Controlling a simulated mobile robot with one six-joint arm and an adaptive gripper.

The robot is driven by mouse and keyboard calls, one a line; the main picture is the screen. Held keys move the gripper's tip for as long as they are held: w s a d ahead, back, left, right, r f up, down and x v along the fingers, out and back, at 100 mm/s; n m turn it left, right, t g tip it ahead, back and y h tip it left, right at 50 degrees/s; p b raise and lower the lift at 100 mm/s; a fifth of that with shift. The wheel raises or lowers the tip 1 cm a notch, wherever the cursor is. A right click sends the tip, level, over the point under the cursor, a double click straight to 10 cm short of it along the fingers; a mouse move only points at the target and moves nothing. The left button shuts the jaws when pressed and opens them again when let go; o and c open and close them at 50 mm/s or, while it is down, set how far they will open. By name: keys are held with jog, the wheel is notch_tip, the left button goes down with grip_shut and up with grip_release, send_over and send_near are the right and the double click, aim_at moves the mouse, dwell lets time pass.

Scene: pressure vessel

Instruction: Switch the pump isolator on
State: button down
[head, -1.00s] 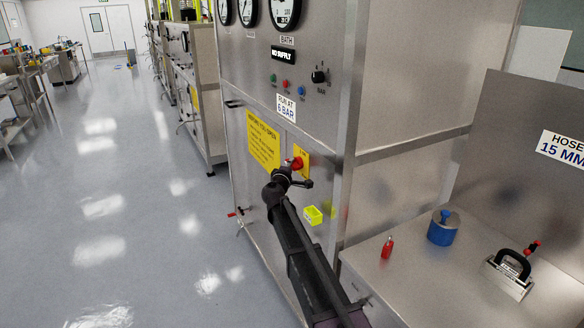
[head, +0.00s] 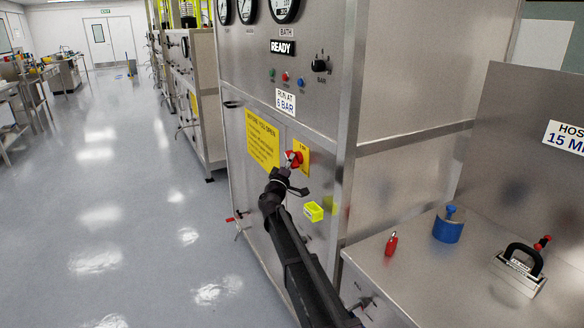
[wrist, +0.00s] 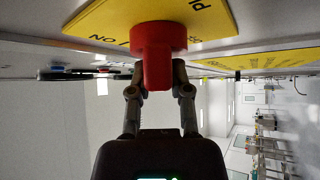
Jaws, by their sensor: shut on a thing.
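The pump isolator is a red rotary handle (head: 294,158) on a yellow plate (head: 303,154) on the steel cabinet front. It also shows large in the wrist view as a red handle (wrist: 158,62), with part of an "ON" marking on its yellow plate (wrist: 120,22). My gripper (head: 285,170) is at the handle, and in the wrist view its two fingers (wrist: 159,78) are closed on the handle's sides. The display (head: 282,47) above reads "READY".
Floor is clear at left.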

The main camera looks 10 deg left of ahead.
jog(key=m+h+b, duration=0.1)
jog(key=m+h, duration=0.1)
jog(key=m, duration=0.1)
jog(key=m+h+b, duration=0.1)
jog(key=shift+w+a+f+m+t+h+b, duration=0.2)
jog(key=shift+f+m+t+h+b, duration=0.1)
jog(key=shift+t+h+b, duration=0.1)
jog(key=m+h+b, duration=0.1)
jog(key=m+h, duration=0.3)
jog(key=m, duration=0.1)
jog(key=shift+r+g, duration=0.1)
jog(key=shift+g, duration=0.3)
jog(key=m+g+h, duration=0.1)
jog(key=m+h, duration=0.1)
jog(key=m, duration=0.1)
jog(key=m+g+h+b, duration=0.1)
jog(key=m+g+h, duration=0.1)
jog(key=m+h, duration=0.1)
jog(key=shift+r+m+g+h, duration=0.15)
jog(key=shift+m+g+h, duration=0.15)
jog(key=shift+m, duration=0.2)
jog(key=shift+m+g+h, duration=1.3)
jog(key=shift+m+g, duration=0.1)
jog(key=shift+m, duration=0.6)
jog(key=shift+m+g, duration=0.3)
jog(key=c, duration=0.6)
grip_release()
jog(key=shift+d, duration=0.1)
jog(key=shift+o, duration=0.2)
jog(key=shift+s, duration=0.1)
